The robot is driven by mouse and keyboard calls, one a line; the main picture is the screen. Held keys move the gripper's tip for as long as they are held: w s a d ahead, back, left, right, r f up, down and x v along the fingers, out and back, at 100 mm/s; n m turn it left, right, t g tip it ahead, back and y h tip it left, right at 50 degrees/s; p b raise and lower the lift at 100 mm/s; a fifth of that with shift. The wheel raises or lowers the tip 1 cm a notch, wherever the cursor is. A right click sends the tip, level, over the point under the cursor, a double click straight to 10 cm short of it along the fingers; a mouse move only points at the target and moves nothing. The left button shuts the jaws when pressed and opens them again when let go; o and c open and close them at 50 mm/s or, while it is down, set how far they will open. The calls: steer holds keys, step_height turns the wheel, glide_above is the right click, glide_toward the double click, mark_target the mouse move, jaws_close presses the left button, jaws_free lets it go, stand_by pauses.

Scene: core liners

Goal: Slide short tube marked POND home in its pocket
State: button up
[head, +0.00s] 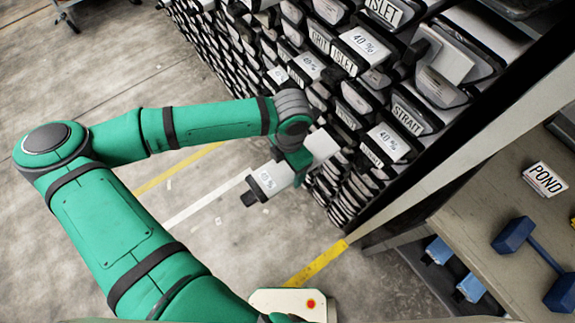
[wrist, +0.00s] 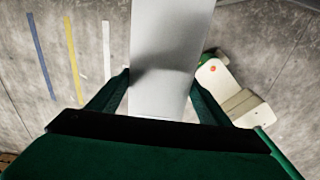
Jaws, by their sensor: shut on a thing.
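A short pale tube (head: 319,147) with a dark end cap and a white label reading "40 %" is in my gripper (head: 293,168). My gripper is shut around its middle. Its far end is up against the rack; I cannot tell whether it is inside a pocket. Its capped end points out over the floor at lower left. In the wrist view the grey tube (wrist: 170,50) runs straight up between the two fingers (wrist: 160,95). I cannot read POND on the held tube. A card reading POND (head: 545,179) lies on the bench at right.
The rack (head: 385,75) is packed with tubes, with labels such as ISLET, GRIT and STRAIT. One grey tube end (head: 446,60) sticks out at upper right. A bench (head: 480,215) holds a blue dumbbell-shaped object (head: 530,260). Open floor (head: 120,90) lies to the left.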

steer(key=shift+w+d, duration=0.9)
steer(key=shift+d, duration=0.3)
steer(key=shift+w+d, duration=0.9)
steer(key=shift+d, duration=0.25)
stand_by(1.2)
